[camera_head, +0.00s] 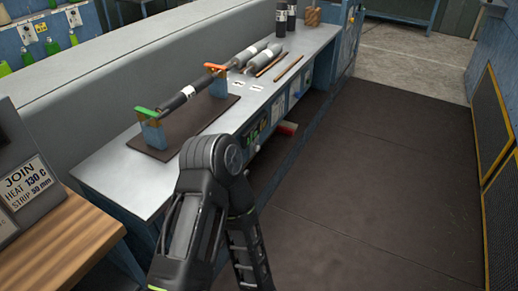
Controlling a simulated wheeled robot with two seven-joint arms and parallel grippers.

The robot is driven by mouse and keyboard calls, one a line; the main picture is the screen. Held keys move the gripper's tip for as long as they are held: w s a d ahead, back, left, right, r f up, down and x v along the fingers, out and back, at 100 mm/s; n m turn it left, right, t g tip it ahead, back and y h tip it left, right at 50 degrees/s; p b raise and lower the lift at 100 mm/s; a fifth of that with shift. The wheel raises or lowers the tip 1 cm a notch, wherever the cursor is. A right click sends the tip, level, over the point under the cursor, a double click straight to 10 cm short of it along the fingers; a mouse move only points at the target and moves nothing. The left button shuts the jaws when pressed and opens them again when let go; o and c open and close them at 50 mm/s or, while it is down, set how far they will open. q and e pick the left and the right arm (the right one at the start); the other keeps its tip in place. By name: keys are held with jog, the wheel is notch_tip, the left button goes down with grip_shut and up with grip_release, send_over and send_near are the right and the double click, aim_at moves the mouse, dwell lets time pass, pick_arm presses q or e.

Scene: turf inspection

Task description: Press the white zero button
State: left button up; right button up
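A small white round knob or button (257,148) shows on the blue front face of the long bench, just beside my arm's elbow. It is too small to read any mark on it. Green lit characters (254,131) show on the panel just above it. One of my dark arms is bent in the lower middle of the view, its elbow close to the bench front in the picture and hiding part of it. Neither gripper shows.
The grey-topped bench (110,181) carries a dark mat (137,141) with a black roller (190,94) in blue supports with green and orange tops. Grey rollers and thin rods lie farther back. A wooden table (60,245) stands lower left. Dark floor at right is clear.

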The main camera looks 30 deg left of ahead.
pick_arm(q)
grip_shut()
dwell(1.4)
